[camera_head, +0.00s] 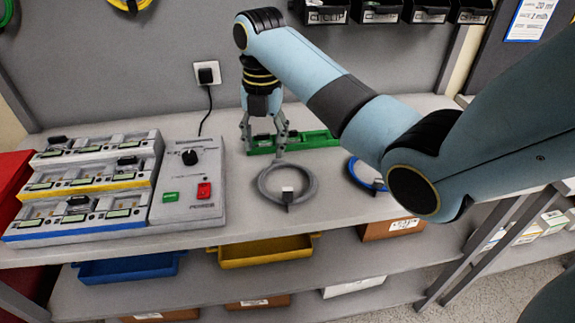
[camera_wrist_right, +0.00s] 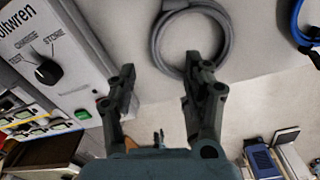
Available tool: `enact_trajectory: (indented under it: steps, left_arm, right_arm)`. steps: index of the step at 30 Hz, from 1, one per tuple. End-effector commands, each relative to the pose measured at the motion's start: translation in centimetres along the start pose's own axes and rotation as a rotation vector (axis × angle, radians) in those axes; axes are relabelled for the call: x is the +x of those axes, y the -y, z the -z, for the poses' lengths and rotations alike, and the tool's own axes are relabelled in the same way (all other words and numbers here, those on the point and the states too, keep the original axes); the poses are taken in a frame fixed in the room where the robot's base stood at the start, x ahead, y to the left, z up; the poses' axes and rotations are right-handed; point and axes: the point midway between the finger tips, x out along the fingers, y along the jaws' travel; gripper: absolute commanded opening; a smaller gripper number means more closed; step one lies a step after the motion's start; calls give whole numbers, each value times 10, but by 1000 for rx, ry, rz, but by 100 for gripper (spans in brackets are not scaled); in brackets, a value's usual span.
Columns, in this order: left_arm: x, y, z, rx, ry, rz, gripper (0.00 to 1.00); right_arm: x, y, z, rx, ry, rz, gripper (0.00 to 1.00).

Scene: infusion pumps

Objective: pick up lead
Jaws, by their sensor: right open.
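A grey coiled lead (camera_head: 264,186) lies on the grey worktop in front of my right gripper (camera_head: 264,147), with a small pale connector at its near edge. In the wrist view the grey lead (camera_wrist_right: 157,36) lies just beyond the fingertips. My right gripper (camera_wrist_right: 160,68) is open and empty, pointing down, and its right finger overlaps the coil's edge in that view. I cannot tell how high it is above the worktop. A blue coiled lead (camera_head: 357,175) lies further right, partly hidden by my right arm. My left gripper is not in view.
A control box (camera_head: 188,183) with a black knob and a stepped rack (camera_head: 80,232) of modules stand at the left. Bare worktop (camera_head: 240,219) lies around the grey coil. A shelf with bins is below.

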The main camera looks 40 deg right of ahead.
Motion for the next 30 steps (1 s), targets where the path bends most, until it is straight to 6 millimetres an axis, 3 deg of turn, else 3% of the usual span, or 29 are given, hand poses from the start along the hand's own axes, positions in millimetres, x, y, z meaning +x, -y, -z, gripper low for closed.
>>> enact_trajectory:
  steps: [3,11,18,26,30]
  left_arm:
    - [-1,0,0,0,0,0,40]
    - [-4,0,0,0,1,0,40]
    - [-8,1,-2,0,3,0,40]
    - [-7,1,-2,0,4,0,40]
    - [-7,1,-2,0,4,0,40]
  right_arm:
    - [20,0,1,1,-3,1,51]
    - [44,0,2,2,-2,2,51]
    - [80,-2,3,3,-1,1,51]
    - [86,-2,3,3,1,0,51]
    - [86,-2,3,3,1,0,37]
